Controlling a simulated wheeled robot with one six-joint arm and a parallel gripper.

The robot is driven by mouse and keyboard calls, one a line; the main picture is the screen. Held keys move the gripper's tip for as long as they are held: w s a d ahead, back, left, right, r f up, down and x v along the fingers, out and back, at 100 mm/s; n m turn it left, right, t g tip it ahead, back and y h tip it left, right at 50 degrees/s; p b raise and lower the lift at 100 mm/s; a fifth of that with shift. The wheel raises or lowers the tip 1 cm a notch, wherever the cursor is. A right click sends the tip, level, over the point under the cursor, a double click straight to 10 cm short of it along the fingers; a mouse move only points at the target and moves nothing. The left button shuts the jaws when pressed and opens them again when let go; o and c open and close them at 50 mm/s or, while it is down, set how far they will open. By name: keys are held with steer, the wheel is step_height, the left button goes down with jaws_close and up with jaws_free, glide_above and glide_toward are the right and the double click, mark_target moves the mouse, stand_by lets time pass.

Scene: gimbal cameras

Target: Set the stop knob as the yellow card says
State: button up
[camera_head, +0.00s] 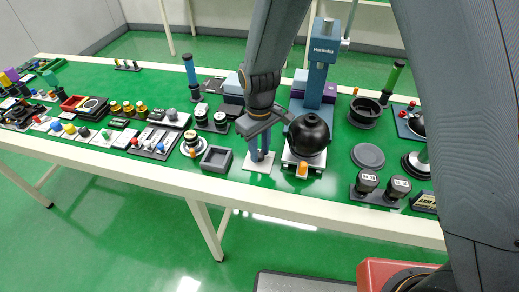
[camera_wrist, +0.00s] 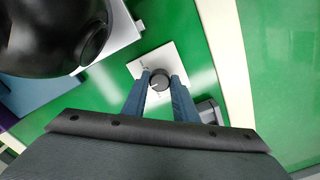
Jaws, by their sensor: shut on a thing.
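A dark round knob (camera_wrist: 159,82) with a pale pointer line sits on a white square plate (camera_wrist: 150,64) in the wrist view. My gripper (camera_wrist: 160,81) has one blue finger on each side of the knob and is shut on it. The knob's markings are too small to read. I cannot make out a yellow card in either view.
A black ball-shaped device on a stand (camera_head: 308,134) stands close to the right of my gripper. A grey square tray (camera_head: 216,159) lies to its left. Two dark knobs on a base (camera_head: 380,189) are farther right. The green table (camera_head: 330,182) holds many other devices.

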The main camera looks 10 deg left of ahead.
stand_by(0.3)
steer(key=o, duration=1.1)
steer(key=shift+c, duration=0.2)
steer(key=shift+r, duration=0.1)
steer(key=shift+r+b, duration=0.75)
steer(key=shift+r, duration=3.1)
